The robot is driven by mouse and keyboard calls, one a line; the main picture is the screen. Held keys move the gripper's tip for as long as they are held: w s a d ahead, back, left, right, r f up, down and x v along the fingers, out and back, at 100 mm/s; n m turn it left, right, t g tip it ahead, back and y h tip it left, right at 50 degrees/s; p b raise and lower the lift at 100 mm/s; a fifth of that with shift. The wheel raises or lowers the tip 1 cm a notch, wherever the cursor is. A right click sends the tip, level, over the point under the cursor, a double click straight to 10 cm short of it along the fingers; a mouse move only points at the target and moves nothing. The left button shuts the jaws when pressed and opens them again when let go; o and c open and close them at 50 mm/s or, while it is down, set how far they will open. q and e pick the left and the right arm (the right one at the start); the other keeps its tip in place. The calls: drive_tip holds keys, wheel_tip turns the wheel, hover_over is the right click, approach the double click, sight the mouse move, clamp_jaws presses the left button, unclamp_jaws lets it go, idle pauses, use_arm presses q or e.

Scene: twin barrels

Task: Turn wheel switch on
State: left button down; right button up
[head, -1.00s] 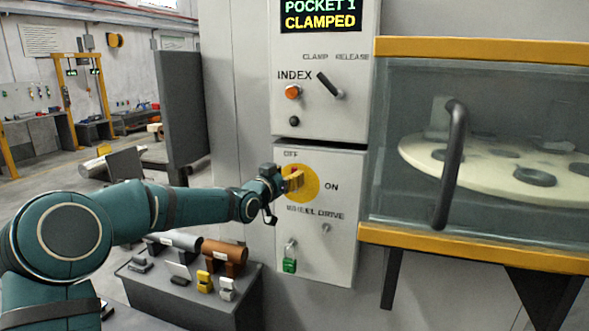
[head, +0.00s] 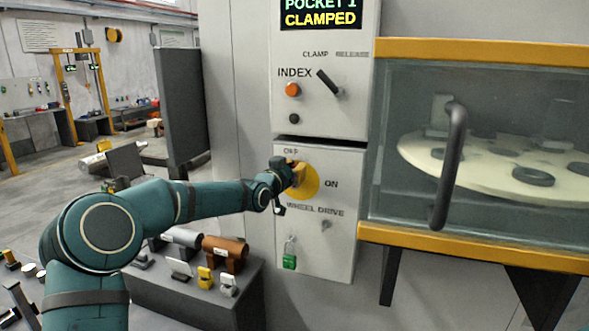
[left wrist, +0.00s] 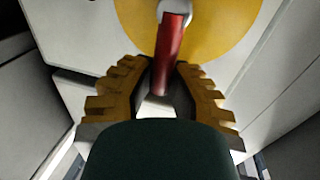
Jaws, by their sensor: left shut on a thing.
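The wheel drive switch is a yellow round plate (head: 311,184) on the grey lower panel, with OFF printed above it and ON to its right. Its red handle (left wrist: 171,55) shows in the left wrist view, running from a pale hub down between my yellow fingers. My left gripper (head: 298,174) is at the plate's upper left, below the OFF label, and shut on the red handle. The same gripper (left wrist: 160,88) fills the lower middle of the left wrist view. In the head view the handle is hidden by the gripper. My right gripper is not in view.
The upper panel (head: 320,115) carries an orange button and a black lever. A green padlock (head: 289,262) hangs below the switch. At right is a glazed enclosure with a black door handle (head: 450,165) and a pale disc inside. A low grey bench (head: 190,296) holds several parts.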

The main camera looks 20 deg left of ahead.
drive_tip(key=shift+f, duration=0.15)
